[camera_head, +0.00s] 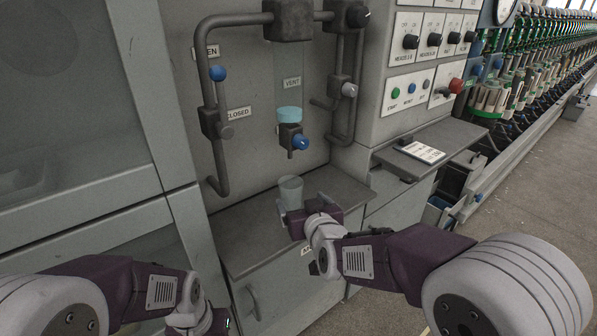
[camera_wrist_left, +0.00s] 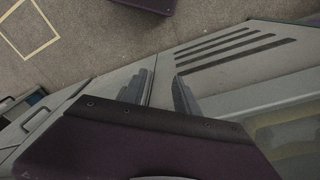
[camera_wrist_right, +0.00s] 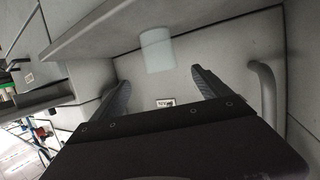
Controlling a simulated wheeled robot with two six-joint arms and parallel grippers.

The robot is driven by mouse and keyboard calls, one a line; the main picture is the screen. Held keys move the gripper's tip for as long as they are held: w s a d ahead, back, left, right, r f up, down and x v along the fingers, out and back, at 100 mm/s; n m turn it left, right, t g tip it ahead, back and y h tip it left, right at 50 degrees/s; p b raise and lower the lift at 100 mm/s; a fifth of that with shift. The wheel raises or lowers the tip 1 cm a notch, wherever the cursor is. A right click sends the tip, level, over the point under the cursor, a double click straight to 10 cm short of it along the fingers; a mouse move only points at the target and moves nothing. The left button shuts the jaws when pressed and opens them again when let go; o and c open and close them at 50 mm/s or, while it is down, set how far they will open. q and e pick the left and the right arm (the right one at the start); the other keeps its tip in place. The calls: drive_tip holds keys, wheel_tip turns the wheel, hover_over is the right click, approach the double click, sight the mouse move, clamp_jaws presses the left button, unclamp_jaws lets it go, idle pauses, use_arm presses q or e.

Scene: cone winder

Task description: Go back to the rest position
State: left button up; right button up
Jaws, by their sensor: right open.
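My right gripper (camera_head: 298,222) is in front of the grey shelf below the valve in the head view. Its two fingers stand wide apart in the right wrist view (camera_wrist_right: 160,80), with nothing gripped between them. A pale clear cup (camera_head: 290,190) stands upright on the shelf just behind this gripper. The cup also shows beyond the fingertips in the right wrist view (camera_wrist_right: 157,50). My left gripper (camera_head: 213,322) is low at the bottom edge of the head view. In the left wrist view its fingers (camera_wrist_left: 164,75) are apart and empty, over the floor and a grey panel.
Above the cup hangs a valve with a blue knob (camera_head: 300,142) and a clear tube. Pipes with handles (camera_head: 217,74) rise at the left. A control panel (camera_head: 410,90) and a side ledge with a card (camera_head: 423,152) are at right. Floor (camera_head: 545,190) is clear at far right.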

drive_tip(key=s+d+f+m+g+h, duration=0.1)
drive_tip(key=d+f, duration=0.1)
drive_tip(key=d, duration=0.4)
drive_tip(key=s+d+f+m+g+h, duration=0.1)
drive_tip(key=d+f+h, duration=0.15)
drive_tip(key=d, duration=0.35)
drive_tip(key=s+d+f+g, duration=0.2)
drive_tip(key=s+f+g, duration=0.4)
drive_tip(key=s, duration=0.4)
drive_tip(key=s+d+f+g, duration=0.1)
drive_tip(key=s+f+g, duration=0.3)
drive_tip(key=s+f, duration=0.55)
wheel_tip(320, 180, up, 23)
drive_tip(key=s+g+p, duration=0.1)
drive_tip(key=s+p, duration=0.1)
drive_tip(key=p, duration=2)
drive_tip(key=shift+s+f+m, duration=0.15)
drive_tip(key=shift+m, duration=0.25)
